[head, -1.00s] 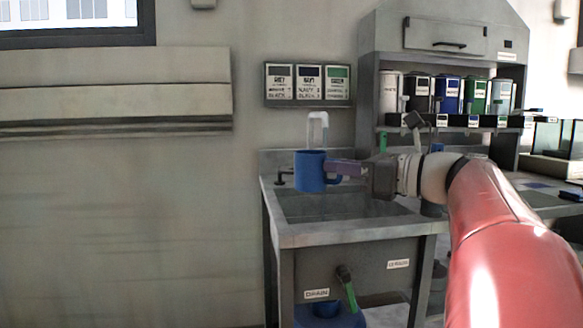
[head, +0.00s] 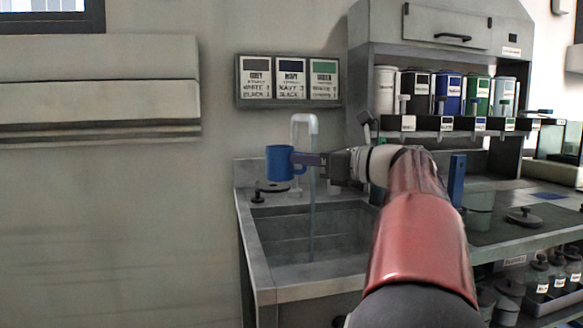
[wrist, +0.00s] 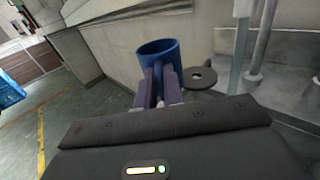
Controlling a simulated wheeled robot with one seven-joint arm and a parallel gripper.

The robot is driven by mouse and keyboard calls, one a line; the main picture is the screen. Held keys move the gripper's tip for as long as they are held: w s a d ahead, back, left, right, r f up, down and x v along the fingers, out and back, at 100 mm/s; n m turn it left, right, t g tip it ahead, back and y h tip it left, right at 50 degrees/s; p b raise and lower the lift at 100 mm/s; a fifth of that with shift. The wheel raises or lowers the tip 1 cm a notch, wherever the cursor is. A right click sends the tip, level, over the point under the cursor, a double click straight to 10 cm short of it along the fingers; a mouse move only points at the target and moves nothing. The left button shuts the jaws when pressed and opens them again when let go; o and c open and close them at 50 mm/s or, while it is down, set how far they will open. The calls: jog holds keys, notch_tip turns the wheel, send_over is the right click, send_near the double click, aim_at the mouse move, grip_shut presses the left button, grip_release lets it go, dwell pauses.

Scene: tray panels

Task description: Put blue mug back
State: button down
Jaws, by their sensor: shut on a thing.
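The blue mug (head: 280,163) is held in the air by my gripper (head: 300,160), upright over the left back part of the sink, left of the running tap. My gripper is shut on the mug's handle side. In the wrist view the blue mug (wrist: 158,52) is ahead of the two purple fingers (wrist: 158,84), its open rim showing. The inside bottom of the mug is hidden.
The sink basin (head: 262,240) is below the mug. A tap (head: 304,122) runs a stream of water. A shelf with several canisters (head: 447,94) stands at the right back. Three labelled cards (head: 290,80) hang on the wall. The counter (head: 505,238) at right holds a dark lid.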

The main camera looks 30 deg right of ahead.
jog(key=w+d+f, duration=0.2)
jog(key=w+f, duration=0.1)
jog(key=w, duration=0.6)
jog(key=shift+d+f, duration=0.2)
jog(key=shift+d, duration=0.1)
jog(key=shift+f, duration=0.15)
jog(key=c, duration=1.5)
grip_release()
jog(key=v, duration=0.7)
jog(key=shift+s+d, duration=0.15)
jog(key=shift+s, duration=0.05)
